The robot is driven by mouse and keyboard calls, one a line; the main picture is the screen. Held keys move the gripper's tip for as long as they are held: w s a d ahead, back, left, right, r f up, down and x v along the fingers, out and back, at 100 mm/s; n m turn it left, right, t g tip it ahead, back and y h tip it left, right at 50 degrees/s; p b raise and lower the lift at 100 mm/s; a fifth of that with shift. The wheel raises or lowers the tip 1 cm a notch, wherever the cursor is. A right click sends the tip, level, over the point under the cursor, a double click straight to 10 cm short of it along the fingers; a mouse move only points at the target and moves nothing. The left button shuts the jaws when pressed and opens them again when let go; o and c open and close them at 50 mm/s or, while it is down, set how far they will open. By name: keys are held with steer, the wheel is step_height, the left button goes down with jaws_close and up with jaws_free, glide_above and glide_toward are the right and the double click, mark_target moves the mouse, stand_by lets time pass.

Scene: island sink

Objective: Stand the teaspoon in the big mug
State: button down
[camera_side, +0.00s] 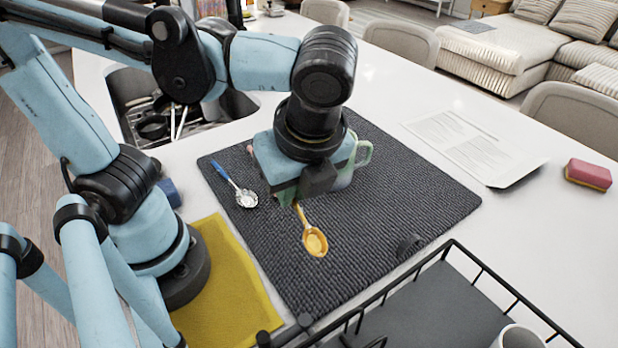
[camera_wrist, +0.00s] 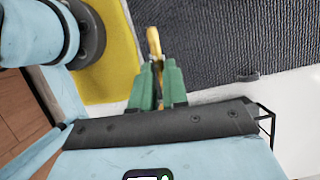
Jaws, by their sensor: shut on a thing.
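My gripper (camera_side: 293,199) is shut on the handle of a gold spoon (camera_side: 315,242). The spoon hangs bowl-down, tilted, over the dark ribbed mat; I cannot tell whether its bowl touches the mat. In the wrist view, the green fingers (camera_wrist: 157,82) close around the gold spoon (camera_wrist: 153,40). A pale green mug (camera_side: 362,154) stands on the mat behind my gripper, which hides most of it; its handle shows at the right. A second spoon with a blue handle (camera_side: 226,177) and silver bowl lies on the mat to the left.
The dark mat (camera_side: 420,195) has free room right of the spoon, with a small dark object (camera_side: 410,245) near its edge. A black wire rack (camera_side: 440,295) with a pale cup (camera_side: 518,337) stands in front. A yellow cloth (camera_side: 222,290), papers (camera_side: 470,145) and a pink sponge (camera_side: 588,174) lie around.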

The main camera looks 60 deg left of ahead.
steer(key=w+a+r+n+y, duration=0.1)
steer(key=w+a+r+y, duration=0.5)
steer(key=w, duration=0.4)
steer(key=w+a+r+y, duration=0.3)
steer(key=w+a+y, duration=0.45)
steer(key=w, duration=0.25)
step_height(320, 180, down, 14)
steer(key=shift+d+r, duration=0.2)
steer(key=shift+r, duration=0.05)
stand_by(0.5)
steer(key=c, duration=1.1)
jaws_free()
steer(key=shift+o, duration=0.2)
